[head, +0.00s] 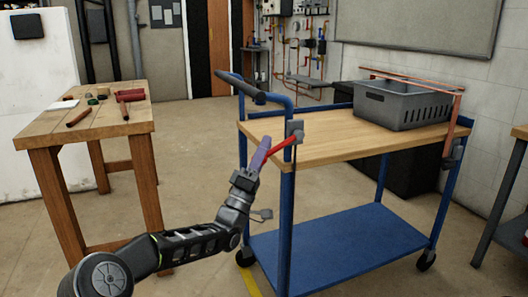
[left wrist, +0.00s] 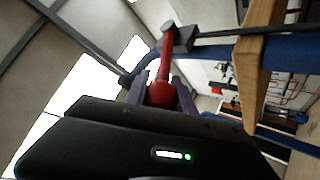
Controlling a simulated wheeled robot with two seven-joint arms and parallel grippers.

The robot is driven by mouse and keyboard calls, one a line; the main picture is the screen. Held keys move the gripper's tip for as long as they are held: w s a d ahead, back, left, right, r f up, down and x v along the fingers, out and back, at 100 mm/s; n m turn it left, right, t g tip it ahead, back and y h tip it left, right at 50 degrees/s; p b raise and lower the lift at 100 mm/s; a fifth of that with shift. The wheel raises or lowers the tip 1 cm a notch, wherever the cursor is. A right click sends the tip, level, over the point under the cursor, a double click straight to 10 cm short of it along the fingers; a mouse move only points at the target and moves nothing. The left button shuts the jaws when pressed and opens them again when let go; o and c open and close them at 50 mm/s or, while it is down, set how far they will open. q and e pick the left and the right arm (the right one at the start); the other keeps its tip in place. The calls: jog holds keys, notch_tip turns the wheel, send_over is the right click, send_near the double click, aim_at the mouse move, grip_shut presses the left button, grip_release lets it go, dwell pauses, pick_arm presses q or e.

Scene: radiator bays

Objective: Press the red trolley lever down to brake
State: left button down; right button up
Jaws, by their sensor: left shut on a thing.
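The red trolley lever (head: 283,142) sticks out from a grey bracket (head: 295,129) on the near left corner post of the blue trolley (head: 285,230). It slants down to the left from the bracket in the head view. My left gripper (head: 259,155) is at the lever's free end. In the left wrist view the red lever (left wrist: 164,62) runs from the grey bracket (left wrist: 178,38) to a thicker red end between my left gripper's fingers (left wrist: 160,88), which are shut on it. My right gripper is not in view.
A wooden workbench (head: 85,125) with small parts stands at the left. Floor between bench and trolley is mostly clear. Another table edge (head: 505,185) is at the far right.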

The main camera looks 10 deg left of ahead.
pick_arm(q)
jog(key=shift+f, duration=0.1)
jog(key=c, duration=1.1)
grip_release()
jog(key=shift+o, duration=0.2)
jog(key=v, duration=0.7)
jog(key=shift+s+f+p, duration=0.2)
jog(key=shift+f+p, duration=0.1)
jog(key=shift+p, duration=0.15)
jog(key=shift+a, duration=0.1)
